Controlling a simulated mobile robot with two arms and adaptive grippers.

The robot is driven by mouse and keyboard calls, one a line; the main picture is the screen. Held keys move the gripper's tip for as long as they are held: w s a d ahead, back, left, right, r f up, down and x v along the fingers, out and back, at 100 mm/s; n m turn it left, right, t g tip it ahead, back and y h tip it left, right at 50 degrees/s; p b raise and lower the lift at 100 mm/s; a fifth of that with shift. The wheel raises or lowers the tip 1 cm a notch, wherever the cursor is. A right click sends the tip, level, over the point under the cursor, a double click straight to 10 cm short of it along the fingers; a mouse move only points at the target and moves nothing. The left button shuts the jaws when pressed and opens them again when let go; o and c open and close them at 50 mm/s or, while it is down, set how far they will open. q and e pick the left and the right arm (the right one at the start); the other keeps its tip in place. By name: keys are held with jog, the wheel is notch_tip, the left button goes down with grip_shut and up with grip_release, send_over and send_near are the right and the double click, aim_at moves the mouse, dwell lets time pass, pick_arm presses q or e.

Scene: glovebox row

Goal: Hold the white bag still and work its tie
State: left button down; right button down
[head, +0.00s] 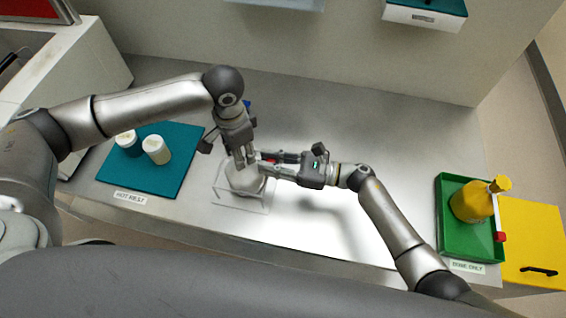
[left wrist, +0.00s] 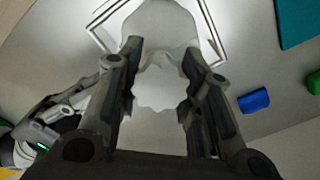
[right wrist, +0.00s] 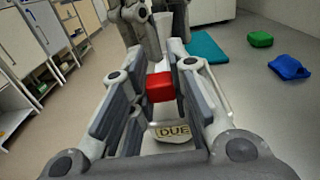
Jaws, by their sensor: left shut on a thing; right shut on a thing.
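The white bag (head: 243,181) stands in a clear frame-like holder (head: 240,204) at the middle of the steel bench. It also shows in the left wrist view (left wrist: 158,24), with its ruffled top (left wrist: 158,88) between the fingers. My left gripper (head: 247,162) reaches down from above and is shut on the bag's top. My right gripper (head: 268,162) comes in from the right beside the bag's top. It is shut on a small red block-like piece (right wrist: 160,87), which looks like the tie. A tag reading "DUE" (right wrist: 173,130) shows below it between the fingers. The fingers hide much of the bag's neck.
A teal mat (head: 178,180) with white-lidded jars (head: 156,150) lies to the left. A green tray (head: 447,190) with a yellow container (head: 471,203) stands at the right, beside a yellow panel (head: 535,235). A blue piece (left wrist: 254,100) and a green piece (left wrist: 314,82) lie near the bag.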

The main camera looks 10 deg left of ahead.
jog(key=c, duration=1.3)
grip_release()
jog(key=d, duration=1.2)
jog(key=shift+d, duration=0.1)
pick_arm(q)
jog(key=c, duration=0.9)
grip_release()
